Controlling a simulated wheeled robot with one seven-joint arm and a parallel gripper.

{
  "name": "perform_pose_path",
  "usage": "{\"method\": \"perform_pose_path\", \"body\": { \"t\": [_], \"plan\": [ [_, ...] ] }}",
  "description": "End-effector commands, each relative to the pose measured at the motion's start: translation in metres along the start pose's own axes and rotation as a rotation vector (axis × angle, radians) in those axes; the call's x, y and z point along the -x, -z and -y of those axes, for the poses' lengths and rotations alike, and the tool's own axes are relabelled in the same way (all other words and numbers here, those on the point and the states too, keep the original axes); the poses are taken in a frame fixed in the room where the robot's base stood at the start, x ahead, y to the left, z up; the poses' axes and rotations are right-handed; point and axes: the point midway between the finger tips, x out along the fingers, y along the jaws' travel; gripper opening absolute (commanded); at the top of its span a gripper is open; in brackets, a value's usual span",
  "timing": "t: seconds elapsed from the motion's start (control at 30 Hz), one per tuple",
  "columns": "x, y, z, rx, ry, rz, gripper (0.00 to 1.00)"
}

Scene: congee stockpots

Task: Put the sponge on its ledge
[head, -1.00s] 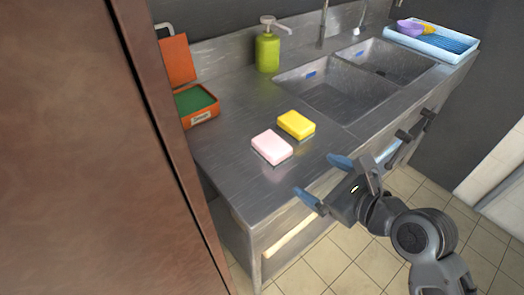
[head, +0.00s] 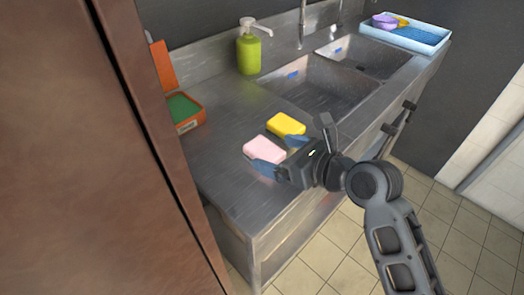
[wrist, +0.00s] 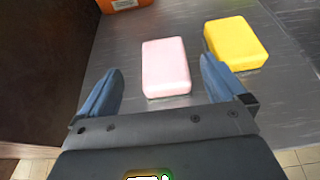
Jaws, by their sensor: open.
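A pink sponge (head: 263,149) lies flat on the steel counter, and a yellow sponge (head: 286,125) lies just beyond it to the right. My gripper (head: 279,156) is open and empty at the near side of the pink sponge. In the wrist view, the pink sponge (wrist: 166,67) sits ahead of and between the two blue fingers, and the yellow sponge (wrist: 236,42) lies beyond the right finger. I cannot tell which sponge the task means. No ledge can be made out for certain.
An open orange box (head: 188,119) with a green inside stands at the counter's left end. A green soap bottle (head: 249,50) stands at the back. Two sinks (head: 312,88) and a blue-white tray (head: 410,36) lie to the right. A brown panel (head: 90,180) blocks the left.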

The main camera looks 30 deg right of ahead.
Motion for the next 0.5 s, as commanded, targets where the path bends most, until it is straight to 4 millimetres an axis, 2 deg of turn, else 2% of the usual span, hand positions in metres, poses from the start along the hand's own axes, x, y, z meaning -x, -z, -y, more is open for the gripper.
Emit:
{"method": "perform_pose_path", "body": {
  "t": [0.33, 0.5],
  "plan": [
    [-0.044, 0.003, 0.004, 0.001, 0.000, 0.000, 0.98],
    [-0.056, 0.003, 0.004, 0.001, 0.001, 0.000, 0.98]
  ]
}}
